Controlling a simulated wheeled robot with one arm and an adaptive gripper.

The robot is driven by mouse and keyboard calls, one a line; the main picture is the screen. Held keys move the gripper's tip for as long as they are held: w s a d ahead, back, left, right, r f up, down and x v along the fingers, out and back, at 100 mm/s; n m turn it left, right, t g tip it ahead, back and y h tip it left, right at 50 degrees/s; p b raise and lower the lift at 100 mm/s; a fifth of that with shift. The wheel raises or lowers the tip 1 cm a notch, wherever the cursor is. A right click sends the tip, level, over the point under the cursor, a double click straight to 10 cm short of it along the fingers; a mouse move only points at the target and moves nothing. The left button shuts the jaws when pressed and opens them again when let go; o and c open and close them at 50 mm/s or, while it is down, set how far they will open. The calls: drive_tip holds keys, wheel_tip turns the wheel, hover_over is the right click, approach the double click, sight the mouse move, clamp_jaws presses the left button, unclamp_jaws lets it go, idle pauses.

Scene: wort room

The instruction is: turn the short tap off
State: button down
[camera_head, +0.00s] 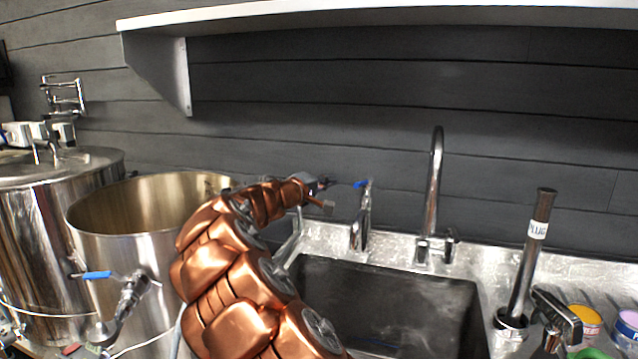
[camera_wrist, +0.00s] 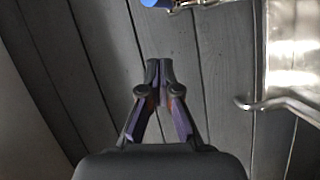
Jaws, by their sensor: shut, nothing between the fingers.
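The short tap (camera_head: 360,225) is a chrome tap at the back left of the sink, with a blue lever (camera_head: 361,184) on top. The lever points left in the head view. My gripper (camera_wrist: 160,66) is shut and empty, its dark fingertips together. In the head view, the copper arm reaches up from below and its end lies just left of the short tap, apart from it; the fingers are hard to make out there. A blue piece (camera_wrist: 155,3), likely the lever, is cut off at the wrist view's top edge, beyond the fingertips. I cannot tell if water runs.
A tall curved tap (camera_head: 432,195) stands right of the short tap, behind the sink basin (camera_head: 420,300). A black-topped plug pipe (camera_head: 530,250) stands further right. A big open steel pot (camera_head: 110,255) is at left. A white shelf (camera_head: 400,17) hangs above. Shiny metal (camera_wrist: 293,45) is at the wrist view's right.

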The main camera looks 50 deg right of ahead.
sight(363, 183)
drive_tip(key=shift+s+d+f+p, duration=0.15)
drive_tip(key=shift+s+d+f, duration=0.1)
drive_tip(key=shift+s+d, duration=0.65)
drive_tip(key=shift+s+d+f+p, duration=0.2)
drive_tip(key=shift+s+d, duration=0.5)
drive_tip(key=shift+s, duration=0.4)
drive_tip(key=shift+b, duration=0.3)
